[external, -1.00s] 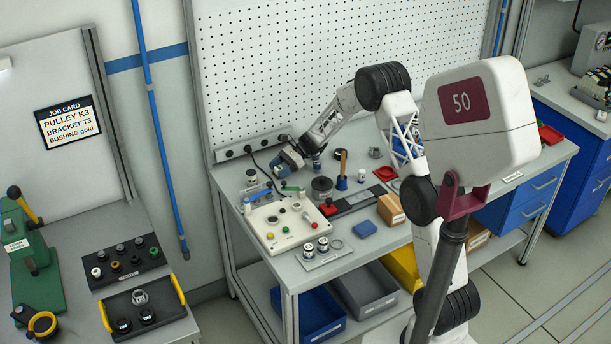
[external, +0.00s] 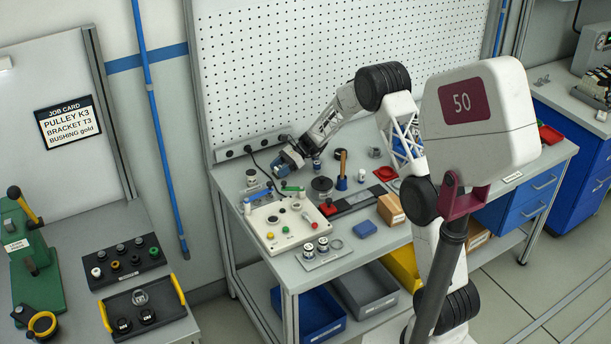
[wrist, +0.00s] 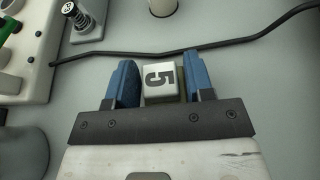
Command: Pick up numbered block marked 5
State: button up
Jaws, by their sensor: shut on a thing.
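The block marked 5 (wrist: 160,84) is light-coloured with a dark digit, lying sideways in the wrist view. It sits between the two blue fingers of my gripper (wrist: 160,88), which is shut on it. Its lower part is hidden by the gripper's dark crossbar. In the external view my gripper (external: 278,170) points down at the back left of the workbench, and I cannot make out the block there. I cannot tell whether the block touches the bench top.
A black cable (wrist: 200,50) runs across the bench just beyond the fingertips. A white box with coloured buttons (external: 262,222) stands in front of my gripper. The pegboard (external: 290,75) rises behind.

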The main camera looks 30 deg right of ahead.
aim_at(279, 167)
jog(key=shift+r, duration=0.1)
jog(key=shift+r, duration=4.9)
